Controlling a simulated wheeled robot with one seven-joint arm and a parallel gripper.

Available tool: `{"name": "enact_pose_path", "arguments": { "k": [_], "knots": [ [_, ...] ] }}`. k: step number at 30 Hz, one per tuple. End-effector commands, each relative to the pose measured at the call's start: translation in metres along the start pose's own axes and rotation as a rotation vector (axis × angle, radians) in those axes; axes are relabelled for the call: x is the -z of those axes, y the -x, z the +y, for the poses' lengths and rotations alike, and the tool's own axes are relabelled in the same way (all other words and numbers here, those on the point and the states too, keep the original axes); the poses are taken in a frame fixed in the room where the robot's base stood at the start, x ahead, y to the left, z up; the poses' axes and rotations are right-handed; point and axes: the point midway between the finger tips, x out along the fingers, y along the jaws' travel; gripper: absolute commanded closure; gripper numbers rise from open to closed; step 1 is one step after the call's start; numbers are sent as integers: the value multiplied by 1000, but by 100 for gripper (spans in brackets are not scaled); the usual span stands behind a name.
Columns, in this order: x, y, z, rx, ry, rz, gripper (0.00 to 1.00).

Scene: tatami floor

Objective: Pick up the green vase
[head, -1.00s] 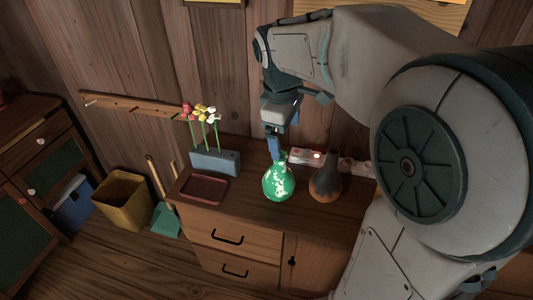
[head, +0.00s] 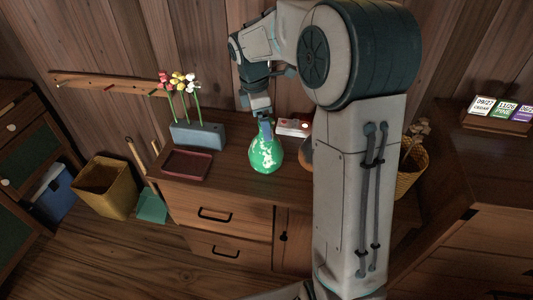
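The green vase (head: 266,158) has a round body with pale patches and appears to stand upright on the wooden cabinet (head: 240,177). My gripper (head: 266,134) points down at the top of the vase, with a blue finger at its neck. The neck is largely hidden by the gripper. I cannot tell whether the fingers are closed on it or only around or beside it.
A dark vase (head: 306,151) stands right of the green vase, mostly hidden by my arm. A white-and-red box (head: 292,127) lies behind. A reddish tray (head: 187,164) and a grey-blue planter (head: 198,135) with flowers are on the left. A basket (head: 408,172) is at right.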

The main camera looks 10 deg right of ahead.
Motion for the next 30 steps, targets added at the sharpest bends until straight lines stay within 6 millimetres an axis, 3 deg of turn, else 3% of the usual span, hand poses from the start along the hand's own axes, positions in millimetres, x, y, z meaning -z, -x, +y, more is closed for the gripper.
{"name": "enact_pose_path", "arguments": {
  "k": [5,13,22,23,30],
  "knots": [
    [-1,-13,0,2,-1,0,10],
    [-3,-51,1,1,0,0,10],
    [-3,-58,1,-1,-1,0,10],
    [-3,-58,1,-1,-1,0,12],
    [-3,-57,1,-1,0,0,79]
  ]
}}
